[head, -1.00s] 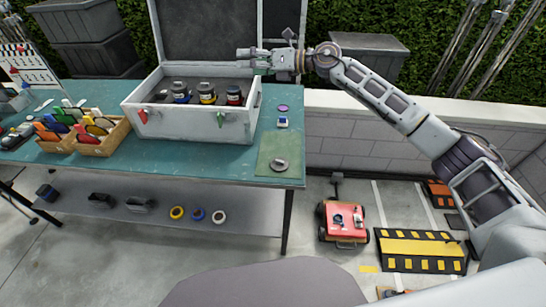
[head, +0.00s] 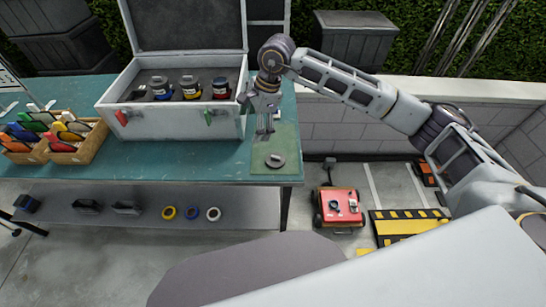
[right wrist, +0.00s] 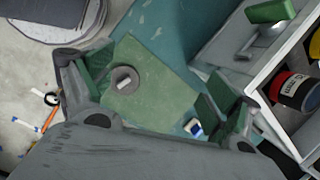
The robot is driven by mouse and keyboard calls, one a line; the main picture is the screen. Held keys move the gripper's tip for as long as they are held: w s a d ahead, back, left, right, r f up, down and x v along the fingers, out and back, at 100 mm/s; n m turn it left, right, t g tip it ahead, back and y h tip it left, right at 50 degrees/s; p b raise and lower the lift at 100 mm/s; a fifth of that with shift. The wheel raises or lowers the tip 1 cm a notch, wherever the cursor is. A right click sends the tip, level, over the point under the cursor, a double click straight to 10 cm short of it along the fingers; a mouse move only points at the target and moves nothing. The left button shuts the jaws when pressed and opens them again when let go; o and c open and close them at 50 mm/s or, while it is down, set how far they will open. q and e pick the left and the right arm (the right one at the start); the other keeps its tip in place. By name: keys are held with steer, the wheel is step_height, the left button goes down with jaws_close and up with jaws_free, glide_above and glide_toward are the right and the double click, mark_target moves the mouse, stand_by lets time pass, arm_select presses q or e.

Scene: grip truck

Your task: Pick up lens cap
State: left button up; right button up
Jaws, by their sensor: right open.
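A round dark grey cap (head: 275,160) with a lighter raised bar on top lies flat on a green mat (head: 263,149) at the right end of the workbench. I take it to be the lens cap. My right gripper (head: 265,130) points down above the mat's back edge, behind the cap and apart from it. In the right wrist view the open, empty fingers (right wrist: 158,85) have green pads, and the cap (right wrist: 124,80) shows between them, nearer the left finger. My left gripper is not in view.
An open grey case (head: 180,124) with several lenses stands left of the gripper. A small blue-and-white item (right wrist: 193,128) lies near the right finger. Wooden bins (head: 78,152) stand further left. The bench's front edge (head: 200,182) is close to the cap.

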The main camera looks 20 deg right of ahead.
steer(key=s+d+n+g+h, duration=0.1)
steer(key=s+d+n+h, duration=0.1)
steer(key=d, duration=0.4)
steer(key=shift+d+f+n+h, duration=0.15)
steer(key=shift+f+n+h, duration=0.3)
steer(key=shift+n+h, duration=0.2)
steer(key=shift+s, duration=0.15)
glide_above(276, 156)
step_height(276, 156, down, 8)
steer(key=shift+s+r+p, duration=0.1)
steer(key=shift+r+p, duration=0.05)
steer(key=shift+p, duration=0.25)
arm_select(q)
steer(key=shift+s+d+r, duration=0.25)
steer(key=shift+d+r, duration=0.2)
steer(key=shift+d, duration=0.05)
arm_select(e)
steer(key=shift+f, duration=0.45)
steer(key=shift+f, duration=0.1)
